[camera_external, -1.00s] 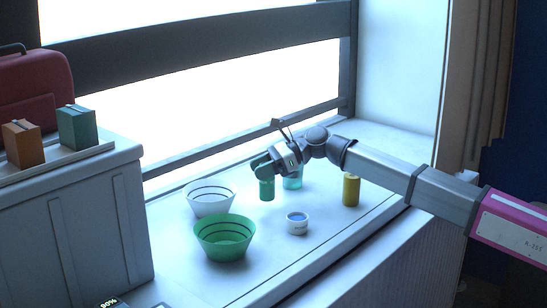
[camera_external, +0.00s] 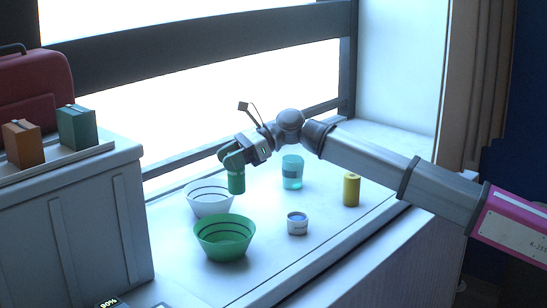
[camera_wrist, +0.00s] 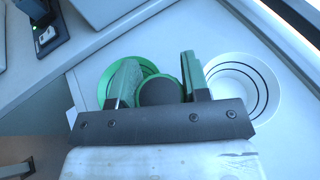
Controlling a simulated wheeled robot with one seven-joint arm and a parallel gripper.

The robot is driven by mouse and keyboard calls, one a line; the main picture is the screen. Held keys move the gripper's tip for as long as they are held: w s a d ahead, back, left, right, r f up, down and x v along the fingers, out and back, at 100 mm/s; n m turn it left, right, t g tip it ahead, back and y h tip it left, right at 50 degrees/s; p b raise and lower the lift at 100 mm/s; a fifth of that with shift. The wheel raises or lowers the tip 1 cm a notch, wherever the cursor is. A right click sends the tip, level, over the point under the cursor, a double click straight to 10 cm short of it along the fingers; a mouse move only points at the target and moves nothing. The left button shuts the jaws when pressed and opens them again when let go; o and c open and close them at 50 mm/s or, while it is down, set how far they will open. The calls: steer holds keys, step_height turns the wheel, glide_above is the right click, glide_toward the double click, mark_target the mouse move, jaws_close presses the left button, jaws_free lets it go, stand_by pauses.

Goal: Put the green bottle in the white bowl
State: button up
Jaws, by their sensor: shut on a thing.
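The green bottle (camera_external: 236,184) is held upright in my gripper (camera_external: 233,168), above the sill and beside the right rim of the white bowl (camera_external: 207,206). My gripper is shut on it. In the wrist view, the dark round top of the green bottle (camera_wrist: 160,91) sits between the two fingers of my gripper (camera_wrist: 158,82). The white bowl (camera_wrist: 258,84) shows to the right of the fingers there, with dark rings inside, and looks empty. The green bowl (camera_wrist: 112,78) is partly hidden behind the left finger.
The green bowl (camera_external: 224,240) stands in front of the white bowl. A small white cup with blue inside (camera_external: 298,226), a teal see-through cup (camera_external: 292,180) and a yellow can (camera_external: 351,190) stand to the right. The window frame (camera_external: 200,150) runs behind.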

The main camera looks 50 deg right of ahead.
mark_target(204, 181)
steer(key=w+a+n+g, duration=0.1)
steer(key=w+a, duration=0.3)
steer(key=a, duration=0.1)
steer(key=shift+y, duration=0.3)
steer(key=shift+w+d+f, duration=1.2)
steer(key=shift+w+f, duration=0.25)
steer(key=shift+f, duration=0.35)
steer(key=shift+w+d+f, duration=1.25)
steer(key=shift+w+f, duration=0.2)
steer(key=shift+f, duration=0.3)
steer(key=shift+w+d+f, duration=1.2)
steer(key=shift+w+f, duration=0.25)
steer(key=shift+f, duration=0.35)
steer(key=shift+f, duration=0.15)
steer(key=o, duration=1)
steer(key=v, duration=1.2)
steer(key=shift+w+d, duration=0.1)
steer(key=shift+w, duration=0.05)
